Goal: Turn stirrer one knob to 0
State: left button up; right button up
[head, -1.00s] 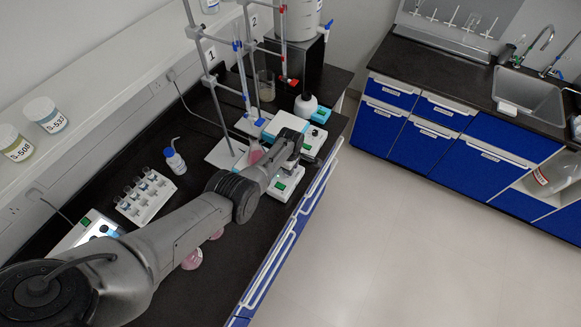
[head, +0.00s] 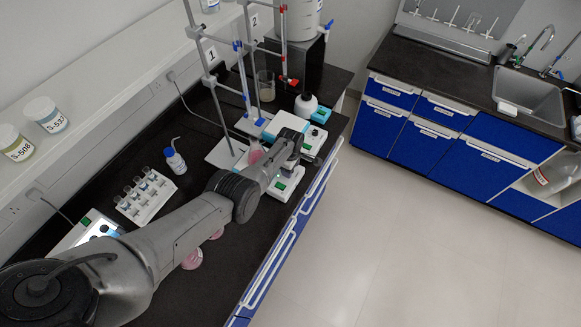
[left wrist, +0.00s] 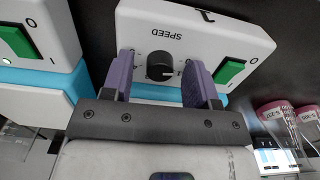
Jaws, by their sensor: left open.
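Stirrer one shows in the left wrist view as a white front panel (left wrist: 225,35) marked "SPEED", with a partly cropped dark mark at the top edge. Its round black knob (left wrist: 160,66) has a light pointer line toward the picture's right. A green switch (left wrist: 229,71) is to the right of the knob. My left gripper (left wrist: 158,70) is open, its purple fingers on either side of the knob with gaps to it. In the head view the stirrer (head: 288,184) is partly hidden by my left arm and gripper (head: 286,152). My right gripper is not in view.
A flask of pink liquid (head: 256,155) stands beside my gripper, near a stand (head: 213,95) labelled 1. A second white device (head: 311,140) is just beyond. A white vial rack (head: 146,197) and a small bottle (head: 175,160) are left of my arm.

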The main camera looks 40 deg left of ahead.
pick_arm(q)
notch_tip(320, 180, up, 6)
jog(key=p, duration=0.3)
jog(key=shift+f+p, duration=0.1)
jog(key=shift+p, duration=0.3)
notch_tip(320, 180, up, 8)
jog(key=p, duration=0.1)
jog(key=shift+p, duration=0.3)
